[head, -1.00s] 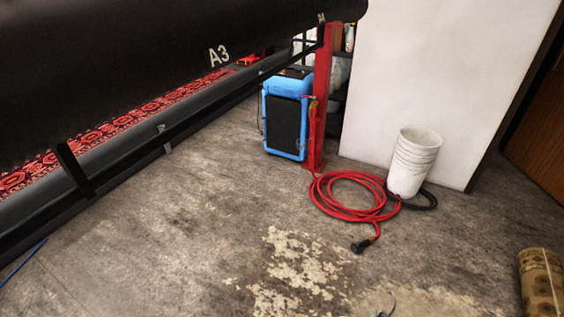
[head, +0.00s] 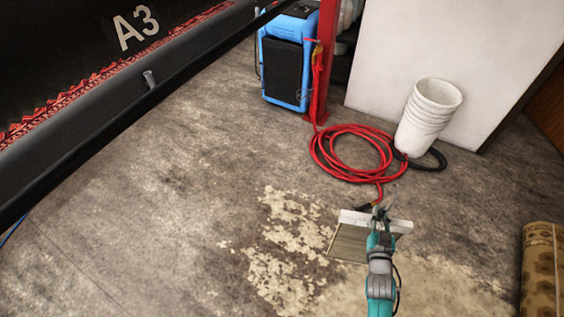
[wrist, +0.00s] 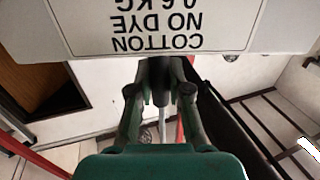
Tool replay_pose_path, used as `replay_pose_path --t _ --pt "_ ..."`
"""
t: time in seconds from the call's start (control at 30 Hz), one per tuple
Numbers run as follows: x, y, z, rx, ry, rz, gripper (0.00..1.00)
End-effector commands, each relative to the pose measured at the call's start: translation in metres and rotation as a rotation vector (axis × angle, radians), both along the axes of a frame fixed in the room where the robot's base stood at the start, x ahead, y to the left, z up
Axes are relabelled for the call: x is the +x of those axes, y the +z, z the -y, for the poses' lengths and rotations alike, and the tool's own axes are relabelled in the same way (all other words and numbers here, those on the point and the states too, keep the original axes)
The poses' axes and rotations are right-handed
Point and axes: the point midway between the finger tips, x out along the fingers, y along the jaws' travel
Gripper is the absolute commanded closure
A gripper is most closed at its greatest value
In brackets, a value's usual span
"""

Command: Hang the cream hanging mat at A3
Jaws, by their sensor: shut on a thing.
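My gripper (head: 379,210) is in the lower right of the head view, shut on the white top bar (head: 400,226) of a mat. The mat's finely striped, tan-looking cloth (head: 347,243) hangs below the bar, partly hidden by my arm. In the wrist view, my gripper (wrist: 160,72) holds a pale label plate (wrist: 225,25) reading upside down "COTTON NO DYE 0.6 KG". The white A3 mark (head: 136,28) is on a large black surface at upper left in the head view, well away from the mat.
A black rail (head: 125,98) runs diagonally at left, with red patterned rug behind it. A blue machine (head: 287,60), red post (head: 325,40), coiled red hose (head: 335,155) and white buckets (head: 428,115) stand at the back. A rolled rug (head: 541,270) is at right. The middle floor is clear.

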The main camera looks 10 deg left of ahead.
Motion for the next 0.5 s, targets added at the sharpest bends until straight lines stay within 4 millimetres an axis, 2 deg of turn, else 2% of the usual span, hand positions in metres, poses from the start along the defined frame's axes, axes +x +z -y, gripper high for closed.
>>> replay_pose_path --t 0.1,0.3,0.5 --pt "0.009 0.017 -0.005 0.000 -0.001 0.006 1.00" --pt "0.016 0.029 -0.010 0.000 0.000 0.005 1.00" --pt "0.027 0.052 -0.022 -0.001 0.013 0.007 1.00"
